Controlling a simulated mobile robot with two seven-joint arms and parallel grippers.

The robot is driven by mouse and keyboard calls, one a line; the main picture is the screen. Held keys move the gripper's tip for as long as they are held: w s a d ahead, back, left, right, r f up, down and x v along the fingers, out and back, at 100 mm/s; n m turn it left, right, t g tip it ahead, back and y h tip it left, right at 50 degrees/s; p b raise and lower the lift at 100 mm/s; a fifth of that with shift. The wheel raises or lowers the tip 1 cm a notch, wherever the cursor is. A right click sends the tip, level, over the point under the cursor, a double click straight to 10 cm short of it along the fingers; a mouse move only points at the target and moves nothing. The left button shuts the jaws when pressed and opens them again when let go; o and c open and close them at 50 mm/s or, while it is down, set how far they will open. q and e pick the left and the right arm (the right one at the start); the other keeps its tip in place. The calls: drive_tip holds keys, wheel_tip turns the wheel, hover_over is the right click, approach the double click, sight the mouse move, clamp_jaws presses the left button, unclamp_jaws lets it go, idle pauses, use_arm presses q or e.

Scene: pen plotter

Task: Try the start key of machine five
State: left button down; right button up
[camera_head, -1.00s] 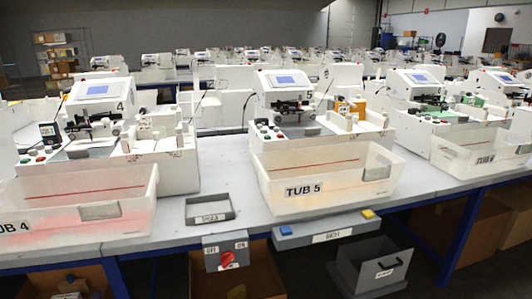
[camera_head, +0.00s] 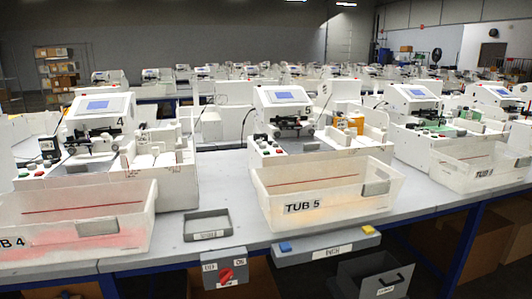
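Machine five (camera_head: 284,114) is a white bench machine with a tilted blue screen (camera_head: 285,95) and a "5" on its head. It stands on the bench behind the clear bin labelled TUB 5 (camera_head: 345,199). A cluster of small round keys (camera_head: 266,148) sits on its front left corner, green and red among them. The keys are too small for me to read which is the start key. Neither of my grippers is in view.
Machine four (camera_head: 98,118) and its tub stand to the left, another machine (camera_head: 415,115) to the right. A grey tray (camera_head: 208,226) lies between the tubs. A red OFF/ON switch (camera_head: 226,274) and a panel with blue and yellow keys (camera_head: 326,248) line the front edge.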

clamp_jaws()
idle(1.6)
